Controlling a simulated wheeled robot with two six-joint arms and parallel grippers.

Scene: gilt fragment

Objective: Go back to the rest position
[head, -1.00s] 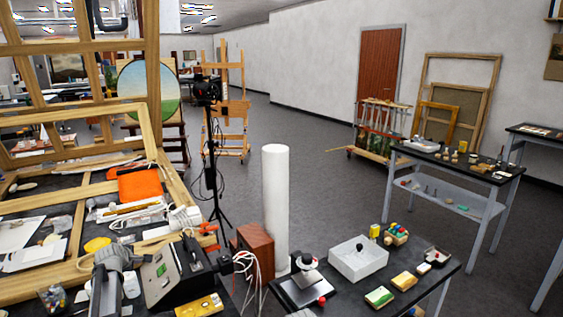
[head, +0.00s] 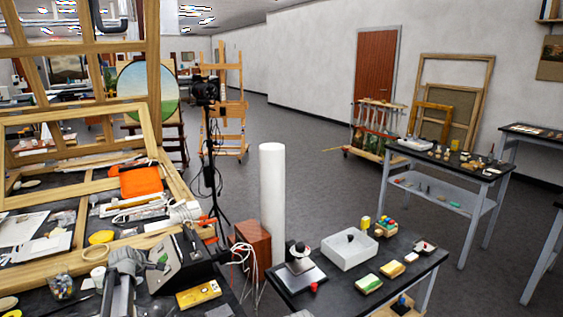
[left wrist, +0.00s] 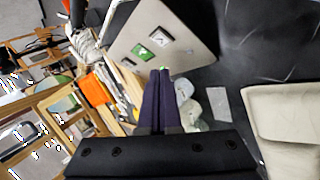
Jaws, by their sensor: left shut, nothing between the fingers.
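In the left wrist view my left gripper (left wrist: 163,78) points away from the camera with its two dark fingers together and nothing between them. Ahead of its tips is a grey panel (left wrist: 150,27) with a small green display. This looks like the dark instrument box (head: 178,268) on the cluttered left bench in the head view. I cannot tell whether the fingertips touch anything. I cannot make out my left gripper for sure in the head view. My right gripper is in neither view.
The left bench holds wooden frames, an orange cloth (head: 141,181) and a yellow meter (head: 198,294). A white cylinder (head: 272,195) stands beside a reddish-brown box (head: 253,240). A small black table at right carries a white tray (head: 372,257). Grey floor (head: 330,190) beyond is open.

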